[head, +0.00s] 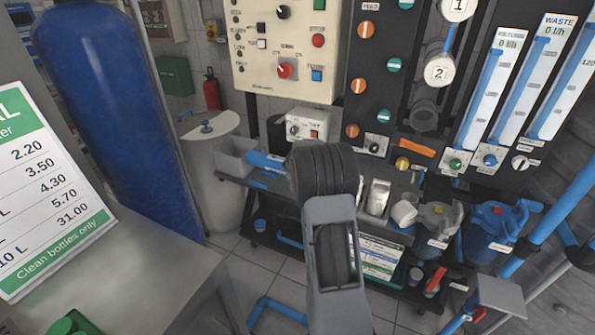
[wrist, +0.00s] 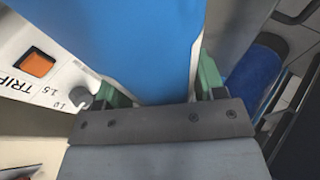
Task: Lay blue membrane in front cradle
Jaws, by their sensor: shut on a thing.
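My gripper (wrist: 160,88) is shut on the blue membrane (wrist: 150,40), which fills the middle of the wrist view between the green fingertips. In the head view, a blue rod-like end (head: 264,160), apparently the membrane, sticks out to the left from behind my dark wrist. It is above the bench shelf, beside a light grey open bin (head: 236,162). My arm hides the gripper and most of the membrane there. I cannot make out the front cradle with certainty; my arm may cover it.
A small white box with an orange switch (head: 309,124) stands behind my wrist; it is close on the left in the wrist view (wrist: 34,62). A tall blue cylinder (head: 118,110) and a grey counter (head: 150,262) flank the left.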

